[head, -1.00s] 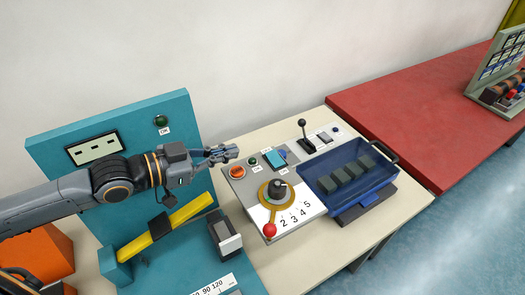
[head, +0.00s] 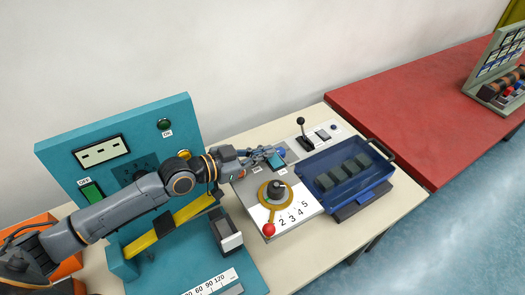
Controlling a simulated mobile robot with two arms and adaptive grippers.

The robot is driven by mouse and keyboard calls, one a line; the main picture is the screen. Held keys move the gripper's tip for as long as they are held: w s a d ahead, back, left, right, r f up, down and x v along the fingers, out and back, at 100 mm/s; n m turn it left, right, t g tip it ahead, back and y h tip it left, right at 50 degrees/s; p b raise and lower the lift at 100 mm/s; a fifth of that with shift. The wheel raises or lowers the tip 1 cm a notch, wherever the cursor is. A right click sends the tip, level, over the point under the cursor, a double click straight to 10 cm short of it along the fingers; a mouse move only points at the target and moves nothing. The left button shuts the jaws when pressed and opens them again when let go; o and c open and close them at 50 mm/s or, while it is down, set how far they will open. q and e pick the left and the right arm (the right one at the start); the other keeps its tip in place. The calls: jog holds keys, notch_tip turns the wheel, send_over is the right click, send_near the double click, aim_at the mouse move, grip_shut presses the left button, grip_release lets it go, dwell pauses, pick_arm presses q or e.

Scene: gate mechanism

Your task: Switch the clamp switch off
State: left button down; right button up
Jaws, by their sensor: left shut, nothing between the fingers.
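The grey control panel (head: 252,188) has a blue rocker switch (head: 279,163) near its back, partly hidden by my left gripper (head: 277,154). My left gripper is shut and empty, with its fingertips over or beside this switch; I cannot tell whether they touch. A green switch (head: 92,193) with an OFF label stands on the teal machine (head: 60,155) at the left. No label readable here names the clamp switch. My right gripper is not in view.
A blue tray (head: 348,192) with dark blocks stands to the right. A yellow bar (head: 140,244) lies below my left arm.

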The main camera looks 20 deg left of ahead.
pick_arm(q)
jog(key=shift+a+f, duration=0.15)
jog(key=shift+f, duration=0.25)
